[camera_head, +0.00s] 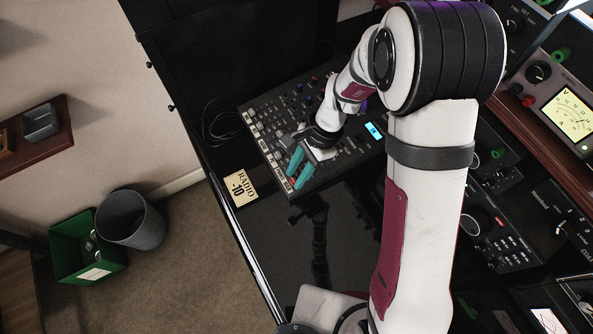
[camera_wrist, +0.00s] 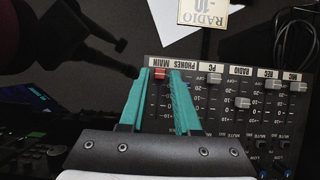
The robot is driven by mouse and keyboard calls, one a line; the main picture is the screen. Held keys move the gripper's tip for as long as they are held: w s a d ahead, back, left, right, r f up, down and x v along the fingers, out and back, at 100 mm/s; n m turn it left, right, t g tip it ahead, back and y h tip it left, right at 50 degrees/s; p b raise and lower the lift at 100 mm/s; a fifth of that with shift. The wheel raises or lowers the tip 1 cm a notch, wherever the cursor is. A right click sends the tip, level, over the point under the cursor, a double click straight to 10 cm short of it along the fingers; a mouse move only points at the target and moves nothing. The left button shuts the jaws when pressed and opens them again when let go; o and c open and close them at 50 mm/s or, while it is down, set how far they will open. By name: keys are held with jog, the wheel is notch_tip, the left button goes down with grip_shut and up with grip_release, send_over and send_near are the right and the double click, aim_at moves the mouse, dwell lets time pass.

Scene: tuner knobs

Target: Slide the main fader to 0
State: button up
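The mixer (camera_head: 345,158) lies on the dark desk, and its fader row fills the right of the wrist view. The main fader (camera_wrist: 160,73) has a red cap at the end of its slot beside the MAIN label. My gripper (camera_wrist: 159,76) has teal fingers, one on each side of the red cap. A small gap seems to show beside the cap, so the fingers look open around it. In the head view my gripper (camera_head: 295,179) is low over the mixer's near left corner. The right finger partly hides the phones fader. The main scale numbers are hard to read.
Other faders stand close to the right, including the PC fader (camera_wrist: 215,78) and the radio fader (camera_wrist: 242,102). A card (camera_head: 240,187) reading RADIO -10 lies beside the mixer's label edge.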

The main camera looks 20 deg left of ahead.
jog(key=shift+s+a+f, duration=0.1)
jog(key=shift+f, duration=0.25)
grip_shut()
dwell(1.2)
